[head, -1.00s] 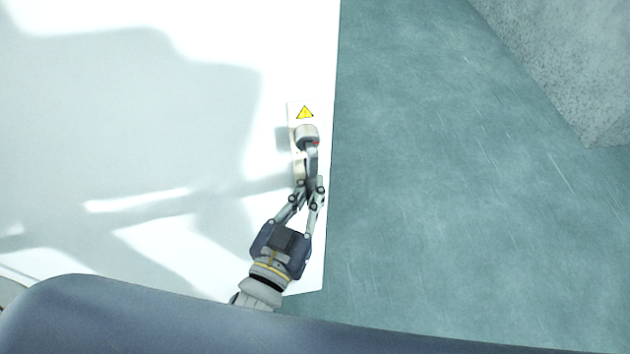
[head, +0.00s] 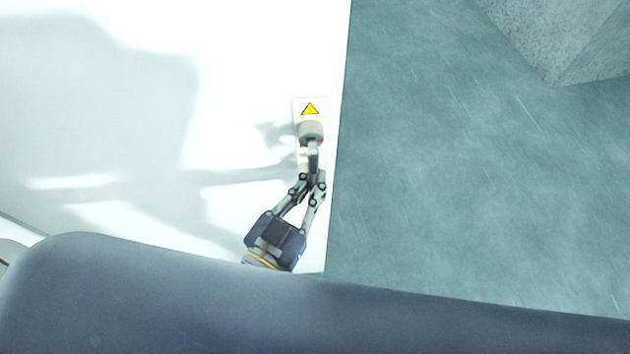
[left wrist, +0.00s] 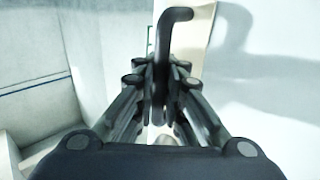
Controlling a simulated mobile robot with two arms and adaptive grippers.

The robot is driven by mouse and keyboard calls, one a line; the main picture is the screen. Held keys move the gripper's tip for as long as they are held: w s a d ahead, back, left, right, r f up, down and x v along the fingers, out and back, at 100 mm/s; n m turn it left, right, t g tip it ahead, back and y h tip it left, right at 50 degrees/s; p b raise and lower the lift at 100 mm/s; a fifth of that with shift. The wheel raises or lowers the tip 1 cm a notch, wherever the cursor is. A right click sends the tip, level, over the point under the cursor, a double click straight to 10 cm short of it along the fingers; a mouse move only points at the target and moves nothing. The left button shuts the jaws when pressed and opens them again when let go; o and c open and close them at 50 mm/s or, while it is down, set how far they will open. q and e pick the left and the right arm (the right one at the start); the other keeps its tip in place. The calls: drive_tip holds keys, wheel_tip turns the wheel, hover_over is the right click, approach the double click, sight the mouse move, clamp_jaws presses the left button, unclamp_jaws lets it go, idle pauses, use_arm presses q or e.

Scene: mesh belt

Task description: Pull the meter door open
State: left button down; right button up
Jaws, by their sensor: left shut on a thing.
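The meter door (head: 240,60) is a large white panel on the left of the head view, with its straight edge toward the right. A pale latch plate with a yellow warning triangle (head: 310,109) is near that edge. A handle (head: 312,131) sits on the plate below the triangle. My left gripper (head: 313,170) is shut on the handle. In the left wrist view the dark bent handle (left wrist: 172,50) rises from between the fingers (left wrist: 160,85). The fingers partly hide the handle's lower part. My right gripper is in neither view.
A grey-green floor (head: 460,190) lies open to the right of the door's edge. A grey speckled block (head: 575,40) stands at the upper right. My own body covers the bottom of the head view.

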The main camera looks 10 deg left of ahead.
use_arm(q)
drive_tip(key=shift+w+f, duration=0.1)
drive_tip(key=shift+w, duration=0.05)
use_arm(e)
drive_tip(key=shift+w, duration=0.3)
use_arm(q)
drive_tip(key=c, duration=2)
unclamp_jaws()
drive_tip(key=shift+a, duration=0.1)
drive_tip(key=shift+o, duration=0.2)
drive_tip(key=shift+a, duration=0.1)
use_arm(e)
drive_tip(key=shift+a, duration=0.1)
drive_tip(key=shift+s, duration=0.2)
use_arm(q)
drive_tip(key=v, duration=1.2)
